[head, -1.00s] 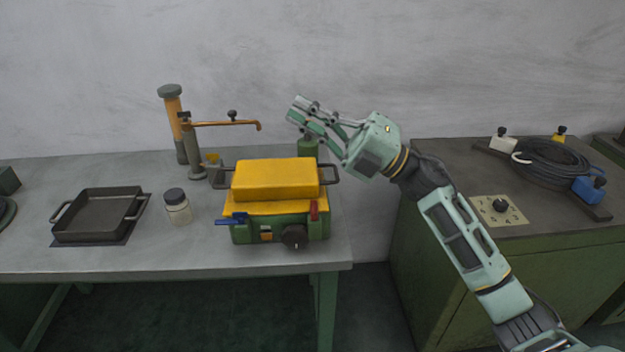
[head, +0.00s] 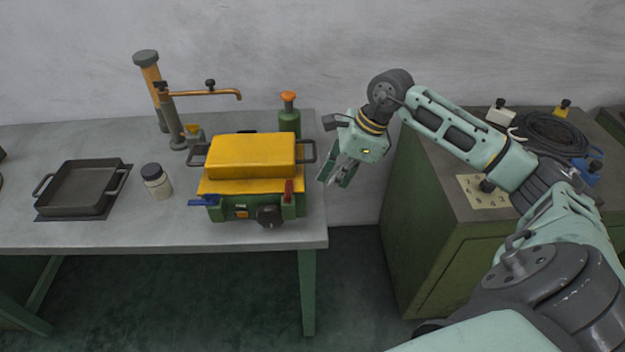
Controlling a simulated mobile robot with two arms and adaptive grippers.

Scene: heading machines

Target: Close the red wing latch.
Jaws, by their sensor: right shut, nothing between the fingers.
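The red wing latch (head: 289,191) is a small upright red tab on the front right of the green-and-yellow machine (head: 252,155). A blue latch (head: 203,201) sticks out sideways at the machine's front left. My right gripper (head: 333,182) hangs pointing down, to the right of the machine and beyond the table's right edge. Its fingers are together and hold nothing. It is apart from the red latch, with a gap between them. My left gripper is not in view.
The machine has dark side handles (head: 307,151) and a front knob (head: 269,216). A green bottle (head: 289,120) stands behind it. A jar (head: 156,181) and a black tray (head: 79,188) stand left. A green cabinet (head: 430,215) is at right, with a floor gap between.

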